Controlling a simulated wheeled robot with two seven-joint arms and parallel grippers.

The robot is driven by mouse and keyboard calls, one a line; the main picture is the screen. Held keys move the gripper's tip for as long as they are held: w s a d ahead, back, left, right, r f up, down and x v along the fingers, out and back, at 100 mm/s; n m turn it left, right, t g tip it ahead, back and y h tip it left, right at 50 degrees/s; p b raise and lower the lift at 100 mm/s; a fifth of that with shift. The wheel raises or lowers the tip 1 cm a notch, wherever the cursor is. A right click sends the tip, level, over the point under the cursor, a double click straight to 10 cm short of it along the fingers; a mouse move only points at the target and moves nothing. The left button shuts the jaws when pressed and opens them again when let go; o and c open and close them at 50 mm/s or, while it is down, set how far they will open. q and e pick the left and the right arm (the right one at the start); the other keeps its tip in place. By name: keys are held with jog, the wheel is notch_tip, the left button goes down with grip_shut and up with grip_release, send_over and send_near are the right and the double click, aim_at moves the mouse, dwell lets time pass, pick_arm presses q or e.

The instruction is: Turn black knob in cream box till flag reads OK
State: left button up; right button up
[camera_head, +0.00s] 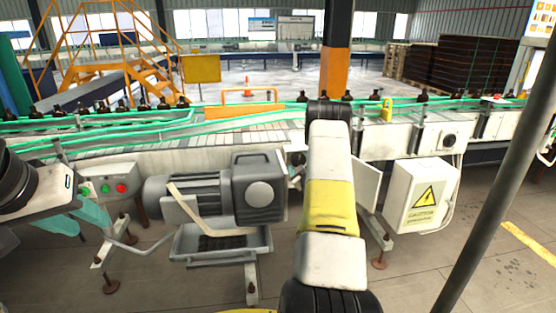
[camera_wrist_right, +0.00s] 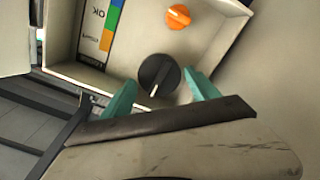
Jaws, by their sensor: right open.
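In the right wrist view, the cream box (camera_wrist_right: 219,52) is open towards me. The round black knob (camera_wrist_right: 156,70) sits inside it, its white pointer line towards the lower edge of the picture. My right gripper (camera_wrist_right: 160,94) is open, one teal finger on each side of the knob; contact cannot be told. A label panel (camera_wrist_right: 97,30) beside the knob reads OK and carries blue, green and orange bands; which reading is marked cannot be told. In the head view, my right arm hides the knob and box. My left gripper (camera_head: 82,217) appears open and empty at far left.
An orange knob (camera_wrist_right: 178,16) sits near the black knob. In the head view, a grey motor (camera_head: 235,190) stands between my arms, and a button box (camera_head: 112,188) is by my left gripper. A caution box (camera_head: 421,196) and a dark pole (camera_head: 497,165) stand at right.

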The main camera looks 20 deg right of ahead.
jog(key=shift+x, duration=1.35)
jog(key=c, duration=1.1)
jog(key=shift+m, duration=0.4)
jog(key=m, duration=0.6)
jog(key=shift+d+m, duration=0.1)
jog(key=shift+m, duration=0.2)
jog(key=m, duration=0.6)
jog(key=shift+m, duration=0.3)
